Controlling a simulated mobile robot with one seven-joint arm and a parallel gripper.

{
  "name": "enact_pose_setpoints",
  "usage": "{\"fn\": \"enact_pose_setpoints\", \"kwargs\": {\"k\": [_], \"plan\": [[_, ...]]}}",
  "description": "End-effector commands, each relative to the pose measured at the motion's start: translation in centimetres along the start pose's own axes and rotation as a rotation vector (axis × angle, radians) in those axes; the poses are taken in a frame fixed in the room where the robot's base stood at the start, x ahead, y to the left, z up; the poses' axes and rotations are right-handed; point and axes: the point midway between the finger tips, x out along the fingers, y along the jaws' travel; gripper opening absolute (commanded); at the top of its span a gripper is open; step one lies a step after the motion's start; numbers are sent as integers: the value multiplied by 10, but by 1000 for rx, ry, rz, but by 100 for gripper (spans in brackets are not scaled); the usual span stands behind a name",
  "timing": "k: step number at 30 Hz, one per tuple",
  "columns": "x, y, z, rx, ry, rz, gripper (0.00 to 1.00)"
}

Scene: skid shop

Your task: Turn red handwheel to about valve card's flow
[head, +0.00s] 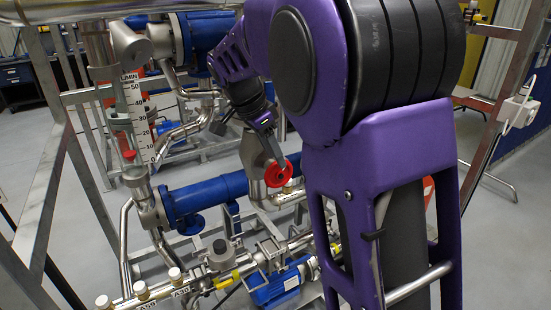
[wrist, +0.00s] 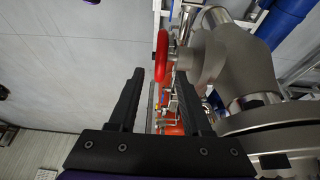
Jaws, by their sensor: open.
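The red handwheel (head: 278,174) sits on a grey metal valve body right of centre in the head view. In the wrist view the red handwheel (wrist: 161,56) is seen nearly edge-on, just ahead of the fingertips and between their lines. My gripper (wrist: 160,75) is open, its two black fingers apart with nothing held. In the head view my gripper (head: 268,138) comes down from above, close to the wheel; contact cannot be told. A flow scale (head: 135,110) marked L/MIN, numbered 0 to 50, stands at left with a red marker (head: 129,155) near its bottom. No valve card is readable.
A blue horizontal cylinder (head: 207,199) lies left of the wheel. Steel frame posts (head: 45,200) rise at left. Below runs a pipe with tagged white caps (head: 140,287) and yellow parts (head: 227,280). Pipes and the valve body crowd the gripper's right in the wrist view.

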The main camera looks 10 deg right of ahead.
Motion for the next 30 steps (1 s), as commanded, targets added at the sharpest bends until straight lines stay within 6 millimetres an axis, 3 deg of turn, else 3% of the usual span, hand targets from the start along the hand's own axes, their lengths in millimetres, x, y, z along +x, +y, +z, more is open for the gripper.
{"fn": "enact_pose_setpoints", "kwargs": {"k": [4, 13, 14, 22, 30], "plan": [[12, 0, 0, 1, 0, 0, 49], [14, 0, 0, 1, 0, -1, 49], [14, 0, 0, 1, 0, -1, 47], [14, 0, 0, 1, 0, -1, 0], [14, 0, 0, 0, 1, -1, 0]]}}
